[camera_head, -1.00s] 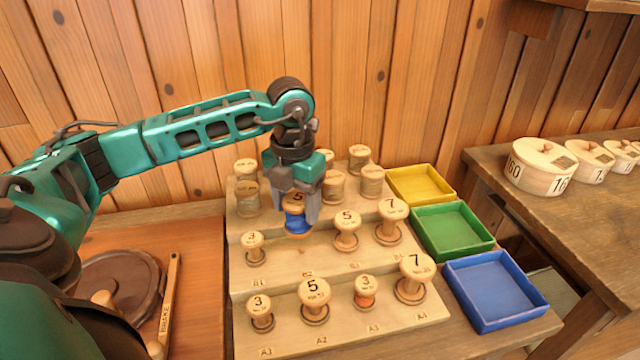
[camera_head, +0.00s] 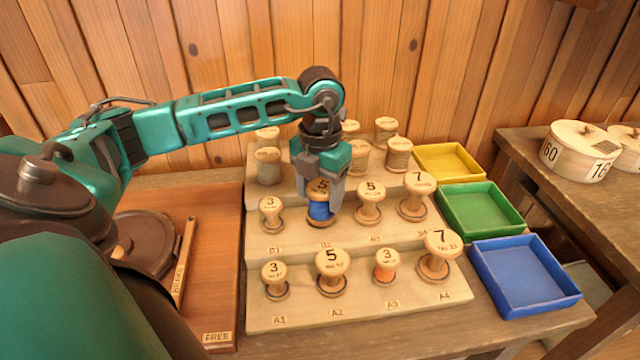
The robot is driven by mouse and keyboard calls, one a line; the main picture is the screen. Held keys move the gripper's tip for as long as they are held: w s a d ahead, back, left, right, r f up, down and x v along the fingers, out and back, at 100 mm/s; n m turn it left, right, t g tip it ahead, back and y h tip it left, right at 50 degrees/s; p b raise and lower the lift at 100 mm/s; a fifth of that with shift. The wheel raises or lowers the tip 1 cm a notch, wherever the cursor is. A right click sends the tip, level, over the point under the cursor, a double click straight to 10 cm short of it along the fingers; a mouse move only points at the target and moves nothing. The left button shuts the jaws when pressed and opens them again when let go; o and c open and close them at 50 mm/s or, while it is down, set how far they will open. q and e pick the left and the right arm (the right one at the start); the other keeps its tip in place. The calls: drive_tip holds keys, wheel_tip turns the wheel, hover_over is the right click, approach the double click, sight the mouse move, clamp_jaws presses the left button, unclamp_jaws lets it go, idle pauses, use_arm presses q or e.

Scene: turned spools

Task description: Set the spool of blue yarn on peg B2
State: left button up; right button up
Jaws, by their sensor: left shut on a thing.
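The spool of blue yarn (camera_head: 319,211), with a pale wooden top marked 5, stands upright in the second place of the middle step of the wooden rack (camera_head: 262,320), behind the B2 label. Its lower flange is about level with the bases of its neighbours and looks to be on or just over the step. My left gripper (camera_head: 321,196) points down from above and is shut on the spool, one finger on each side. Peg B2 itself is hidden by the spool. My right gripper is not in view.
Spools marked 3 (camera_head: 271,211), 5 (camera_head: 369,203) and 7 (camera_head: 415,205) share the middle step. Several more fill the front and back steps. Yellow (camera_head: 450,182), green (camera_head: 512,222) and blue (camera_head: 568,298) trays stand at the right. A board marked FREE (camera_head: 217,337) lies left.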

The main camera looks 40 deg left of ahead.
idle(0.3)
use_arm(q)
drive_tip(key=shift+f, duration=0.3)
idle(0.7)
drive_tip(key=shift+f+b, duration=0.6)
drive_tip(key=shift+b, duration=0.05)
idle(0.3)
drive_tip(key=o, duration=0.8)
drive_tip(key=shift+c, duration=0.2)
